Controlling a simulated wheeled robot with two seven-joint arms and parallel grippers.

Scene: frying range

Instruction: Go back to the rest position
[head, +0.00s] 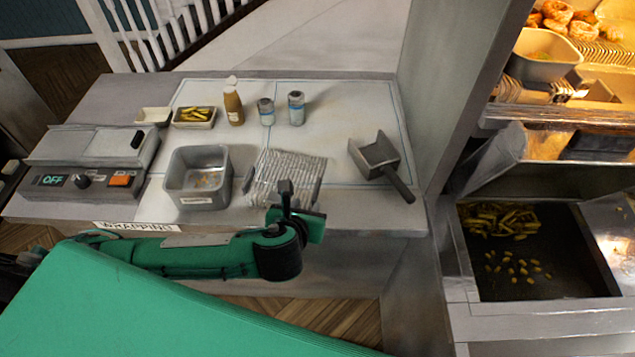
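My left arm comes in from the left, low across the front of the wrapping counter (345,215). My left gripper (285,188) is at the counter's front edge, in front of a stack of wrapping papers (298,165) in a holder and hides part of it. Its fingers are small and dark and seen nearly end-on, so I cannot tell whether they are open or shut. I see nothing held in it. My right gripper is not in view.
A grey bin (182,180), small trays (193,122), a sauce bottle (233,107), two shakers (296,110) and a scoop (373,153) stand on the counter. A switch box (75,182) reads OFF. A fry station (500,270) is at right, beyond a grey partition (440,110).

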